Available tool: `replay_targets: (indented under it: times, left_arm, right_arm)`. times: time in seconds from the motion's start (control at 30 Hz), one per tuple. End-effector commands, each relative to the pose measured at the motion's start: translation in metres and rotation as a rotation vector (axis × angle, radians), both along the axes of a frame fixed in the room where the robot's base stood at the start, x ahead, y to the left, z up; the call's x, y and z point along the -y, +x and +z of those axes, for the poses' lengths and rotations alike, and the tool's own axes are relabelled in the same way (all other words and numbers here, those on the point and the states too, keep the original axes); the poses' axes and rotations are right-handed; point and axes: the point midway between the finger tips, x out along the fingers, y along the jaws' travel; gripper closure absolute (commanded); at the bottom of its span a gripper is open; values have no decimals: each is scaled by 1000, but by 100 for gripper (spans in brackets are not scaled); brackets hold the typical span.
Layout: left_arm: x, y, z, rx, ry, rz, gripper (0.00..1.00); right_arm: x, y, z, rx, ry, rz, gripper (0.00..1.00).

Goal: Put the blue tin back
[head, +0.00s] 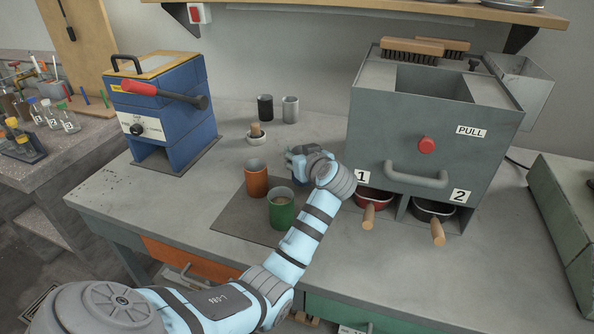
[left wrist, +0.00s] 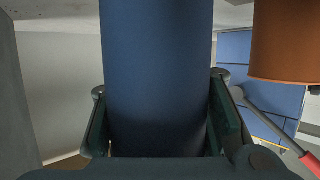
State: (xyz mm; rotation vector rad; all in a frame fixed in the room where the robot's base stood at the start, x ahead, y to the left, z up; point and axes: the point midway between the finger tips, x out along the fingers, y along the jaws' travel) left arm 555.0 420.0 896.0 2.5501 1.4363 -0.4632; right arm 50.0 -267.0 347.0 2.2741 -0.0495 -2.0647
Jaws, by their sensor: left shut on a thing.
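The blue tin (left wrist: 158,75) fills the middle of the left wrist view, upright between my fingers. My left gripper (left wrist: 162,120) is shut on it, with one finger on each side. In the head view my left gripper (head: 302,162) is at the back right of the dark mat (head: 232,222), and the wrist and gripper hide most of the tin. I cannot tell whether the tin touches the surface. An orange tin (head: 257,182) and a green tin (head: 282,213) with something in it stand on the mat. The orange tin (left wrist: 285,45) also shows at right in the wrist view.
A blue press (head: 165,110) stands left. A mortar (head: 257,138), a black cup (head: 265,107) and a grey cup (head: 290,109) stand behind.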

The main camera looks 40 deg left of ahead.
Motion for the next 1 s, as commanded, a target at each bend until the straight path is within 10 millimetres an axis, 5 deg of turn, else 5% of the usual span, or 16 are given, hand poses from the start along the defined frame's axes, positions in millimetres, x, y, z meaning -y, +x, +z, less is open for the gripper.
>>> replay_targets:
  times: [0.13,0.53,0.57,0.7,1.0]
  left_arm:
    - [-1,-1,-34,-4,1,1,100]
    - [-1,-1,-40,-1,0,2,100]
    - [-1,-1,-39,-1,0,2,64]
    - [-1,-1,-39,-1,1,2,41]
    - [-1,-1,-38,-1,0,2,39]
  right_arm:
    - [0,0,-11,0,0,0,60]
    - [2,2,-13,3,-3,2,60]
    - [3,2,-13,3,-4,2,60]
    - [5,2,-12,4,-7,4,60]
    - [6,3,-12,4,-8,4,60]
